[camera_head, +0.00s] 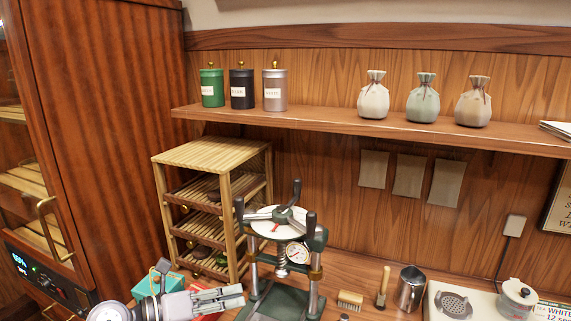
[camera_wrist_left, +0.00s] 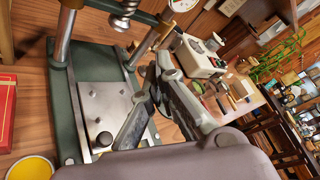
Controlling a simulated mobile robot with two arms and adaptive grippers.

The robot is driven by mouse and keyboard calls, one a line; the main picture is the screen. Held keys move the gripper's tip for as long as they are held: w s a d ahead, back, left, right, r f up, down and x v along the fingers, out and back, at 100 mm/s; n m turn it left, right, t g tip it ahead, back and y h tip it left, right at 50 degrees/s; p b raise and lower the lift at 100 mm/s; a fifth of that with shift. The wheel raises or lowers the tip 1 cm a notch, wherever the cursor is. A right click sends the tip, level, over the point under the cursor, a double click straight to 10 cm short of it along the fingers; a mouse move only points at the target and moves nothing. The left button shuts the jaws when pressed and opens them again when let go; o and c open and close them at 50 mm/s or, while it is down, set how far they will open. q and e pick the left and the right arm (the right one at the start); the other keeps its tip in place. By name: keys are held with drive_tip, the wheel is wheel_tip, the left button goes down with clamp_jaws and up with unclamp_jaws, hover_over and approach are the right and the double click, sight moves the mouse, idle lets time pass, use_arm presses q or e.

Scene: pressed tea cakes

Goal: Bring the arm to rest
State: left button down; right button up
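My left gripper (camera_head: 238,296) is at the bottom of the head view, its arm coming in from the left. It is in front of the green tea press (camera_head: 283,258) and appears apart from it. My right arm and gripper are in neither view.
A wooden rack (camera_head: 213,157) with tea cakes stands behind the press. A red box (camera_wrist_left: 7,108) and yellow tin (camera_wrist_left: 31,168) are close by on the left. A shelf (camera_head: 330,119) holds canisters and pouches.

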use_arm(q)
wheel_tip(320, 180, up, 6)
drive_tip(key=s+d+n+t+h, duration=0.1)
drive_tip(key=d+n+t, duration=0.1)
drive_tip(key=n+t, duration=0.5)
drive_tip(key=a+f+n+t+y, duration=0.1)
drive_tip(key=a+n+t+y, duration=0.5)
drive_tip(key=n, duration=0.7)
drive_tip(key=s+a+f+n+g+y, duration=0.3)
drive_tip(key=a+f+n+y, duration=0.15)
drive_tip(key=f+n, duration=0.2)
drive_tip(key=s+a+f+n+g+y, duration=0.3)
drive_tip(key=s+f+n+g+y, duration=0.15)
drive_tip(key=f+y, duration=0.2)
drive_tip(key=s+d+f+n+g+h, duration=0.1)
drive_tip(key=s+f+n+g+h, duration=0.15)
drive_tip(key=s+f+g, duration=0.55)
drive_tip(key=s+d+f+n+g+h, duration=0.1)
drive_tip(key=s+f+n+g, duration=0.15)
drive_tip(key=s+f, duration=1)
drive_tip(key=f, duration=0.9)
drive_tip(key=s+f, duration=0.3)
drive_tip(key=f, duration=0.9)
drive_tip(key=s+a+f+g, duration=0.2)
drive_tip(key=s+f, duration=1.2)
drive_tip(key=s, duration=0.2)
drive_tip(key=shift+a+f+y, duration=0.35)
drive_tip(key=shift+a, duration=0.05)
